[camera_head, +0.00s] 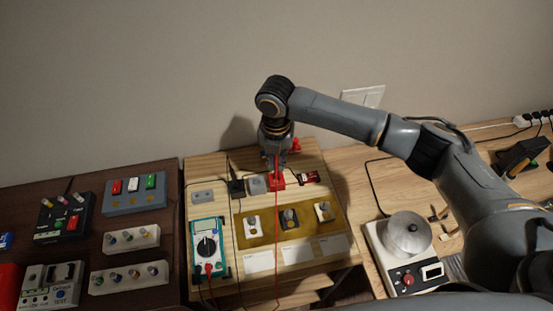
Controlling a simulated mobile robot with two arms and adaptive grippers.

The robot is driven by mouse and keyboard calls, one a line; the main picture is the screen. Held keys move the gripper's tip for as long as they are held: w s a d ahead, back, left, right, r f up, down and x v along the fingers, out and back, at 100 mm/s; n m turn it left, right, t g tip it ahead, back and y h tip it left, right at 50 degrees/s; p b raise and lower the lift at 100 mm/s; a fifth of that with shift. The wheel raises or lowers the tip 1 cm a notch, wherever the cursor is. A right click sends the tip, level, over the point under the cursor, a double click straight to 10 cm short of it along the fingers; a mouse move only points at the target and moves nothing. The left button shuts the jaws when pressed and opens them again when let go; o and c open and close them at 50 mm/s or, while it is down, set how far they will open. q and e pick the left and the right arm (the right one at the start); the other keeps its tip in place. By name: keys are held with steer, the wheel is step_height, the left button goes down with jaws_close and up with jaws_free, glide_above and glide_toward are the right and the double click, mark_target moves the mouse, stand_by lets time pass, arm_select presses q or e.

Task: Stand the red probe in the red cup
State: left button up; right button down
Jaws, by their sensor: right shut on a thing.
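My right gripper (277,160) reaches over the wooden board from the upper right. It is shut on the red probe (276,164), a thin red piece that shows in front of its fingers. The red cup (278,182) is a small red block-like holder on the board, just below the fingertips. I cannot tell whether the probe's tip is inside the cup or only above it. A thin red lead runs down the picture from there across the board. My left gripper is not in view.
A teal multimeter (207,247) stands at the board's left. A brown panel (265,228) with several small fittings lies in front. Red parts (310,177) sit close right of the cup.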

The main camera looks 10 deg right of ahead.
mark_target(277, 174)
steer(key=shift+f+b, duration=0.3)
steer(key=shift+f, duration=1.35)
stand_by(0.3)
steer(key=c, duration=0.9)
jaws_free()
steer(key=shift+c, duration=0.2)
step_height(277, 174, up, 7)
steer(key=p, duration=0.7)
steer(key=shift+r, duration=0.1)
steer(key=shift+s, duration=0.15)
